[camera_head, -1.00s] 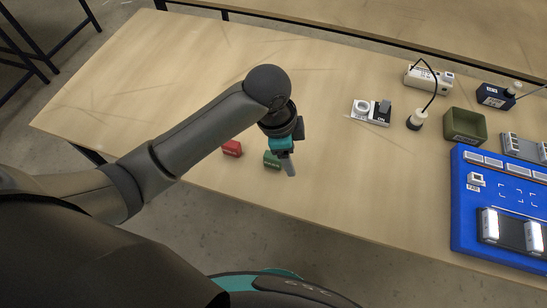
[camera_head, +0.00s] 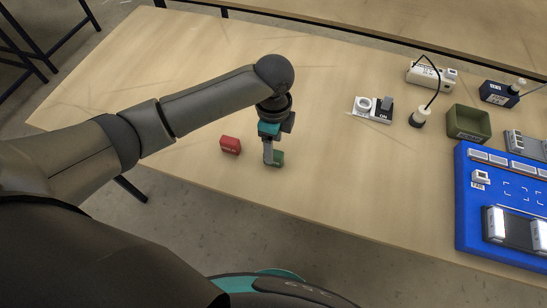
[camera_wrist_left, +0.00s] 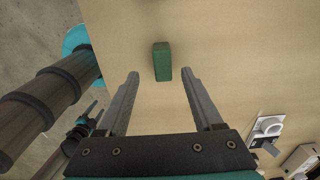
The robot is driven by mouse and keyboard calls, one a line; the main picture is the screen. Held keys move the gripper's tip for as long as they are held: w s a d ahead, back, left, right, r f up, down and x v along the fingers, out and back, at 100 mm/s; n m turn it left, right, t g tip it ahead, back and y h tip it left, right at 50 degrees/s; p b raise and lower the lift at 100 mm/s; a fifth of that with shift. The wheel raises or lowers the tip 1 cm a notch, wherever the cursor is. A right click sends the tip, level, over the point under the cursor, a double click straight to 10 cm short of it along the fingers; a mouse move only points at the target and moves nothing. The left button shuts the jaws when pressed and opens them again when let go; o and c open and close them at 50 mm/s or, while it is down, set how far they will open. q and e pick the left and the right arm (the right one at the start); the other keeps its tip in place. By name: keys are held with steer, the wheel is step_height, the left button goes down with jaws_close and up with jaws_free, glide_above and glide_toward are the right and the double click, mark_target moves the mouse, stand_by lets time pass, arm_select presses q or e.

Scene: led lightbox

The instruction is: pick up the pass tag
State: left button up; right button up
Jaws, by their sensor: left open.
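The green block (camera_head: 278,159), which I take to be the pass tag, lies on the table near its front edge. In the left wrist view the green block (camera_wrist_left: 162,61) lies between the lines of the two fingers, just beyond their tips. My left gripper (camera_head: 268,160) points down beside it and partly covers it in the head view. The left gripper (camera_wrist_left: 160,73) is open and empty. A red block (camera_head: 230,145) with a pale label lies to the left of the green one.
A switch unit (camera_head: 373,109), a green bin (camera_head: 468,123) and a blue board (camera_head: 466,215) with modules stand to the right. A white box (camera_head: 431,75) with a cable is behind. The table's middle is clear.

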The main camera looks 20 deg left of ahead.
mark_target(278, 156)
arm_select(q)
steer(key=shift+w+f+b, duration=0.15)
steer(key=shift+f+b, duration=0.6)
steer(key=shift+f, duration=2.25)
steer(key=shift+c, duration=0.3)
jaws_close()
